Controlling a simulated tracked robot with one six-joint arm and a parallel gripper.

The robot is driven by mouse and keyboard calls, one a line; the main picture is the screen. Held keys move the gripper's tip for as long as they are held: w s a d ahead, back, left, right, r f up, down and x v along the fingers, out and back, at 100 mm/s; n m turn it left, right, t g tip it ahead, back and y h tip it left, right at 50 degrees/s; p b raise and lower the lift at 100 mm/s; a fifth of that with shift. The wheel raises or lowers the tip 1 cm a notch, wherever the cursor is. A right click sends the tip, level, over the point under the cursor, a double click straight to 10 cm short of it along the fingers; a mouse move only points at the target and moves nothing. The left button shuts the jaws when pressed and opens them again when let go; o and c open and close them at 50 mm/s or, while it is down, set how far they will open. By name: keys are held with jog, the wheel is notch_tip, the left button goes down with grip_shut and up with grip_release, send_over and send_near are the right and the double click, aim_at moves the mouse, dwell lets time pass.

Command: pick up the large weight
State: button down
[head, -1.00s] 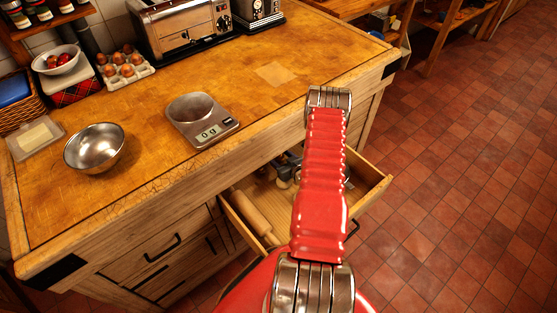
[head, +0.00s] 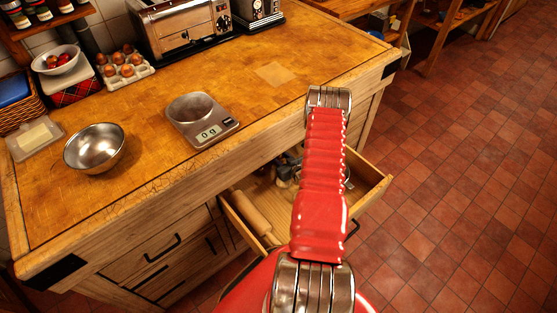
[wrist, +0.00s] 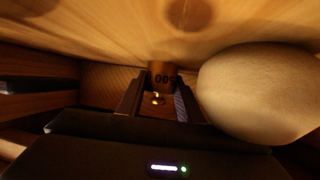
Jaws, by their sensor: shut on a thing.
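In the wrist view, a brass-coloured weight (wrist: 162,72) with dark digits on its side, seen upside down, sits between the two dark fingers of my gripper (wrist: 157,92). The fingers are shut on it. Its lower part is partly hidden by the fingers. In the head view, my red arm reaches down over the open drawer (head: 370,187) and hides much of its inside. I cannot make out the weight there.
A rolling pin (head: 252,213) lies along the drawer's left side. A large pale rounded thing (wrist: 258,92) is close to the right of my gripper in the wrist view. On the counter stand a scale (head: 203,120) reading 0 and a metal bowl (head: 95,148).

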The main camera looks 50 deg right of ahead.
jog(key=shift+r, duration=0.1)
jog(key=shift+s+r, duration=0.3)
jog(key=shift+r, duration=0.05)
jog(key=r+v, duration=0.1)
jog(key=v, duration=1.4)
jog(key=shift+w+r, duration=0.2)
jog(key=shift+w, duration=0.05)
